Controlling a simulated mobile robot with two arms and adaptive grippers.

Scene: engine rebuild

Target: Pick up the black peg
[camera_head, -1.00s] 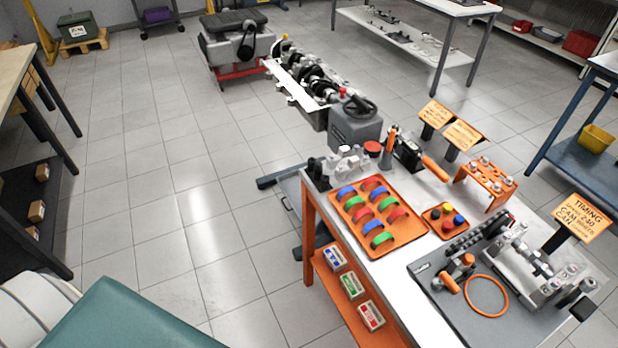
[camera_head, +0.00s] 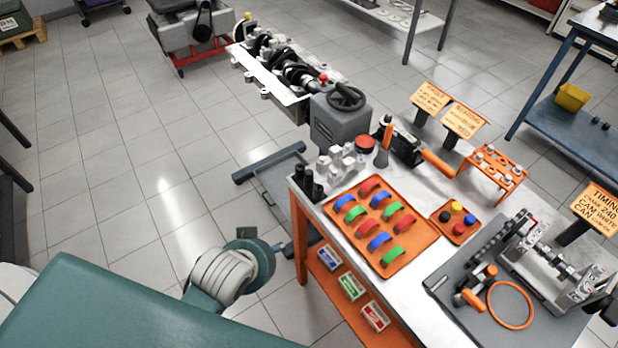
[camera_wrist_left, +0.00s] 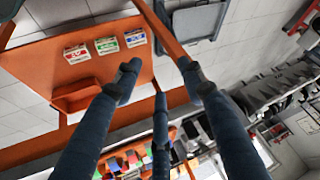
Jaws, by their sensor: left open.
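A small orange tray (camera_head: 436,226) on the workbench holds several coloured pegs, and a dark one that looks like the black peg (camera_head: 444,216) stands at its left side. It is small, so its exact shape is unclear. Two dark upright cylinders (camera_head: 312,187) also stand at the bench's near left corner. My left gripper (camera_wrist_left: 160,82) is open and empty in the left wrist view, its fingers spread in front of the bench's side and lower shelf. It is apart from the pegs. My right gripper is not in view.
A larger orange tray (camera_head: 425,249) with several coloured half-rings lies left of the peg tray. Boxes (camera_head: 351,286) sit on the bench's lower shelf. A grey mat (camera_head: 445,283) with engine parts and an orange ring lies at the right.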

